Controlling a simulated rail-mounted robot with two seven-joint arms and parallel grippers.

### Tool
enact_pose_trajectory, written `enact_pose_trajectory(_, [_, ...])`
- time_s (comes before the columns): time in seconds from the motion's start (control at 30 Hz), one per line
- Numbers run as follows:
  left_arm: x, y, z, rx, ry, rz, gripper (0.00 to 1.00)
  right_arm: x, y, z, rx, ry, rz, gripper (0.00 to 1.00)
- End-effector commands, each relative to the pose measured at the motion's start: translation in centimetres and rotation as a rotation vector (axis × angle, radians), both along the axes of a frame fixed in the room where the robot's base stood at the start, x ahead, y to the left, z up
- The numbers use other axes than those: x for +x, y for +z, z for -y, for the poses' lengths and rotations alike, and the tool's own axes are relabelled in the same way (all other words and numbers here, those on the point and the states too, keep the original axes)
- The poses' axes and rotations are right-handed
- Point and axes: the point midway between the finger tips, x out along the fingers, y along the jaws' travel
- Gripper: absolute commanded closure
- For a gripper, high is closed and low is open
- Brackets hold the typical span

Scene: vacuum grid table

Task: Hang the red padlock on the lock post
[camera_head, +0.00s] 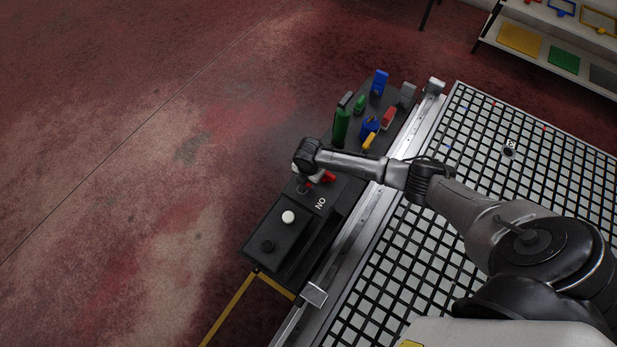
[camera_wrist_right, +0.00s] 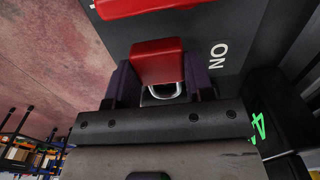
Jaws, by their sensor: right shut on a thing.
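The red padlock (camera_wrist_right: 157,60) sits between the two fingers of my right gripper (camera_wrist_right: 160,75) in the right wrist view. Its silver shackle (camera_wrist_right: 166,92) shows on the side towards the palm. In the head view my right gripper (camera_head: 303,184) is over the dark panel (camera_head: 262,222), and the arm link largely hides it and the padlock. A red part (camera_head: 326,177) shows beside the gripper there; I cannot tell whether it is the padlock or a fixture. I cannot make out the lock post. My left gripper is not in view.
A white button (camera_head: 288,216) and a black knob (camera_head: 267,246) sit on the panel's near end. A green bottle (camera_head: 341,126), a blue block (camera_head: 380,82) and several small items stand behind. A red bar (camera_wrist_right: 150,6) lies beyond the padlock. The grid table (camera_head: 400,262) is mostly clear.

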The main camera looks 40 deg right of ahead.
Motion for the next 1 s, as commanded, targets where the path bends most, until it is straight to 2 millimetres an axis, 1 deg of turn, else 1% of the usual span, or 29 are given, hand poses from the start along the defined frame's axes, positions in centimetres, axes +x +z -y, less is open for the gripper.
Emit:
enact_pose_trajectory(0.1, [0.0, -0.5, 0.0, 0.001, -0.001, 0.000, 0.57, 0.0, -0.7, 0.0, 0.000, 0.000, 0.001, 0.79])
enact_pose_trajectory(0.4, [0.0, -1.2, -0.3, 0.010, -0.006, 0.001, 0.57, 0.0, -1.8, 0.0, 0.000, 0.000, 0.001, 0.79])
enact_pose_trajectory(0.7, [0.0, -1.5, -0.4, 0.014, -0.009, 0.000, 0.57, 0.0, -2.4, 0.0, 0.000, 0.000, 0.001, 0.79])
enact_pose_trajectory(1.0, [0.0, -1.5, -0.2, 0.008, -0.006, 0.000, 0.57, 0.0, -2.4, 0.0, 0.000, 0.000, 0.001, 0.79])
